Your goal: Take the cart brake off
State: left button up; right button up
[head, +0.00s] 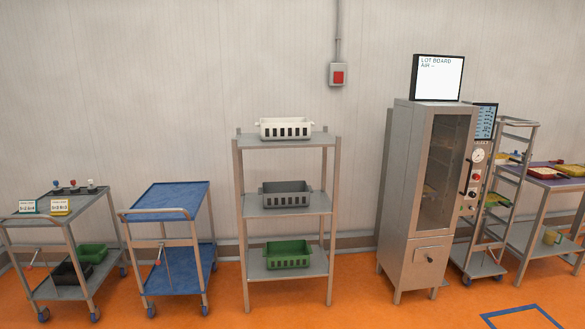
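Two carts stand on the left. A tall wheeled rack (515,180) stands at the right. Neither of my grippers is in view.
A steel shelf (287,201) holds white, grey and green baskets. A steel cabinet (415,190) carries a screen (438,78). A purple-topped table (560,180) is at the far right. The orange floor (370,305) in front is clear, with a blue marking (520,318).

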aim_at(158, 262)
jog(key=z, duration=0.55)
jog(key=i, duration=1.55)
jog(key=u, duration=2.3)
jog(key=i, duration=0.95)
jog(key=u, duration=0.35)
jog(key=i, duration=1.35)
jog(key=z, duration=0.4)
